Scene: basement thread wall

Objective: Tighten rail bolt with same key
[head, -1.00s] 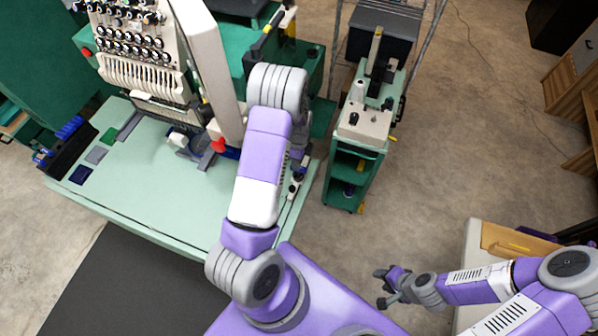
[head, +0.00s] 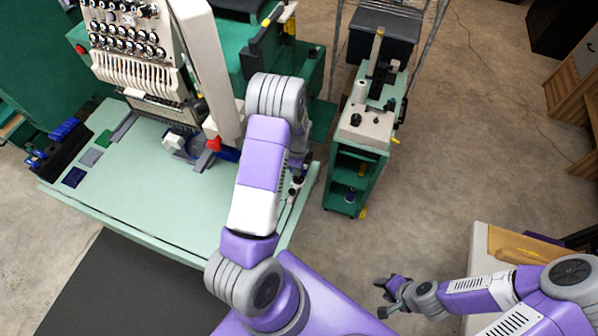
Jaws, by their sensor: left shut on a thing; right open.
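The embroidery machine (head: 205,75) stands over a pale green table (head: 140,210) at the left. My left arm reaches across the table's right end. Its gripper (head: 298,168) is mostly hidden behind my own arm, beside the table's right edge. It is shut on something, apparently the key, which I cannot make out. Small dark and white parts (head: 296,187) show just below that gripper. I cannot pick out the rail bolt. My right gripper (head: 383,297) is open and empty over the floor at the lower right.
A green cart (head: 345,180) with a white-topped device (head: 365,125) stands right of my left arm. A pale bench (head: 480,255) with a tan board (head: 510,245) is at the lower right. Open concrete floor lies between them.

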